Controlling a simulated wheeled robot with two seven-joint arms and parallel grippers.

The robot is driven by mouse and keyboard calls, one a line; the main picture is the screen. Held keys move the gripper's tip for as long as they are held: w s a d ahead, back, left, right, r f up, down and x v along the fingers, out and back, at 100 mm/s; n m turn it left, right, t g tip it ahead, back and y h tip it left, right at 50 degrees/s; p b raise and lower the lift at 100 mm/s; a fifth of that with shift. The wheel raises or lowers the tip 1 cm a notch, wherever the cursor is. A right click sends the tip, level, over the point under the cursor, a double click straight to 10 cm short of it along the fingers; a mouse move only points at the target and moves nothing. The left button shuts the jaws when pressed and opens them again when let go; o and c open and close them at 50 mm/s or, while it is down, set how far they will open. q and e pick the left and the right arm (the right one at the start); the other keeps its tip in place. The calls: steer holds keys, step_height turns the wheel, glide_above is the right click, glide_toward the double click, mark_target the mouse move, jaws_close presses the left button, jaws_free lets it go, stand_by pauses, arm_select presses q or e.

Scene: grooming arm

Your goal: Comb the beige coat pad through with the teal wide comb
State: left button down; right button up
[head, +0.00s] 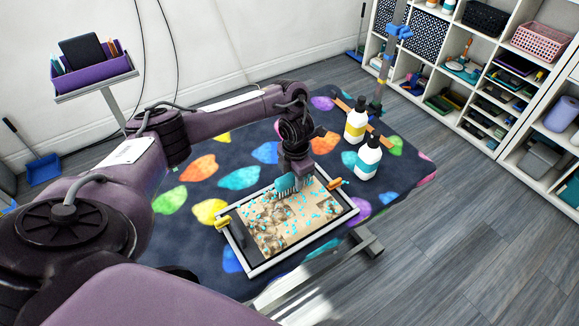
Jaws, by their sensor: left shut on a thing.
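The beige coat pad (270,233) lies in a shallow framed tray (259,270) on the patterned table top. Brown-grey matted patches and many small cyan bits show on it. My left gripper (292,179) is over the pad's far edge and is shut on the teal wide comb (285,184). The comb's teeth point down at the pad; I cannot tell whether they touch it. The gripper's fingers are partly hidden by its own wrist. My right gripper is not in view.
Two pump bottles, one with a yellow label (356,122) and one with a teal label (367,160), stand behind the tray at the right. A grey post rises behind the bottles.

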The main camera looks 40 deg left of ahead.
arm_select(q)
steer(key=d, duration=0.1)
steer(key=s+d+p, duration=0.1)
steer(key=d, duration=0.2)
steer(key=shift+s, duration=0.35)
steer(key=shift+s+d+f+p, duration=0.15)
steer(key=shift+d+p, duration=0.15)
steer(key=shift+d, duration=0.1)
steer(key=shift+d, duration=0.15)
steer(key=s+d+p, duration=0.1)
steer(key=d, duration=0.1)
steer(key=s+d, duration=0.1)
steer(key=d, duration=0.2)
steer(key=s+d+p, duration=0.1)
steer(key=d, duration=0.1)
steer(key=shift+d+p, duration=0.15)
steer(key=shift+p, duration=0.15)
